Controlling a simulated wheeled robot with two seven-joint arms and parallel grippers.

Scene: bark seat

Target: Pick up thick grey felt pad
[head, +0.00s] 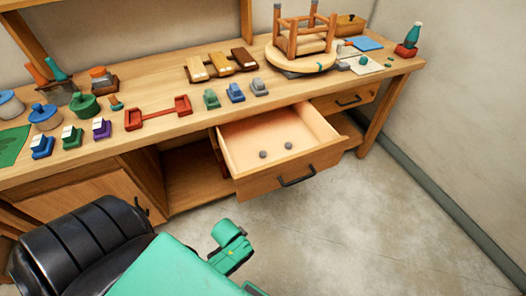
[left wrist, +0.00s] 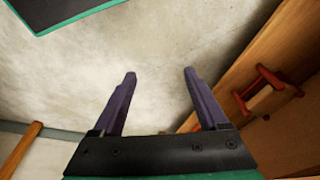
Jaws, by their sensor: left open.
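Two small dark grey round pads lie in the open drawer (head: 237,151). One pad (head: 263,154) is nearer the left, and the other pad (head: 288,145) is a little farther right. They are too small to tell which is thicker. My left gripper (left wrist: 159,72) shows in the left wrist view with its two purple fingers spread apart and nothing between them. It has bare floor behind it, and no pad shows in that view. Its fingers cannot be made out in the head view. My right gripper is not seen.
The workbench top (head: 152,145) holds coloured blocks, a red bracket (head: 158,113) and an upturned stool (head: 303,45). The drawer sticks out from the bench front. A black padded seat (head: 85,240) stands at the lower left. The floor (head: 370,215) on the right is clear.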

